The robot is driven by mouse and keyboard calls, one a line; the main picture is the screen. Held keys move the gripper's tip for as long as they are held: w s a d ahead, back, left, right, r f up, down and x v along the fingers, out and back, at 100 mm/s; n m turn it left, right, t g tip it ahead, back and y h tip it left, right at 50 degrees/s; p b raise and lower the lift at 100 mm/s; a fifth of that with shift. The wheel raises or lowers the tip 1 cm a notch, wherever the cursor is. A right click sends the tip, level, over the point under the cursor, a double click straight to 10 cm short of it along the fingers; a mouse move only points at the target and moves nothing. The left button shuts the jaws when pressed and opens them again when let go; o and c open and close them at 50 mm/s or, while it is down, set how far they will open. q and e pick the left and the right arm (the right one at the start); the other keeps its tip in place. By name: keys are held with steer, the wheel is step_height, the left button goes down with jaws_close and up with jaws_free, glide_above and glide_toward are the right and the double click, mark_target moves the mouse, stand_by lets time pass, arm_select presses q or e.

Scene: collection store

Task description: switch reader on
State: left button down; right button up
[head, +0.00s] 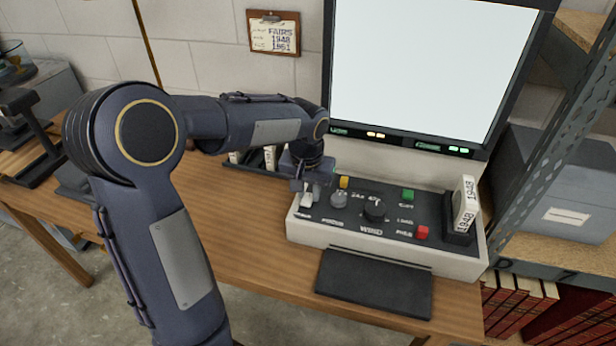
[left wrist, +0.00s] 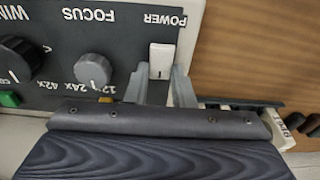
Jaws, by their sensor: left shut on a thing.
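The reader stands on the wooden desk with its large screen (head: 430,65) lit white and small amber and green lights below it. Its control panel (head: 335,236) carries knobs and coloured buttons. The white power switch (left wrist: 161,58), labelled POWER, is at the left end of the panel. My left gripper (head: 306,188) is down at that corner. In the left wrist view its fingers (left wrist: 161,75) stand on either side of the switch, shut on it. The fingers partly hide the switch in the head view. My right gripper is not in view.
A white reel box marked 1948 (head: 465,204) stands in a holder at the panel's right. A dark flat pad (head: 374,284) lies before the reader. A metal shelf post (head: 548,150) rises at right. A clipboard (head: 273,33) hangs on the wall. The desk front (head: 250,275) is clear.

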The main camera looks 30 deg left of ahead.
mark_target(308, 199)
arm_select(q)
steer(key=shift+r, duration=0.15)
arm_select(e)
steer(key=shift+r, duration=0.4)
arm_select(q)
steer(key=c, duration=1.2)
jaws_free()
steer(key=shift+c, duration=0.2)
steer(key=r, duration=0.5)
steer(key=r+p, duration=0.1)
steer(key=r, duration=0.1)
steer(key=shift+s+d+r, duration=0.1)
steer(key=shift+s+r, duration=0.15)
steer(key=shift+s, duration=0.1)
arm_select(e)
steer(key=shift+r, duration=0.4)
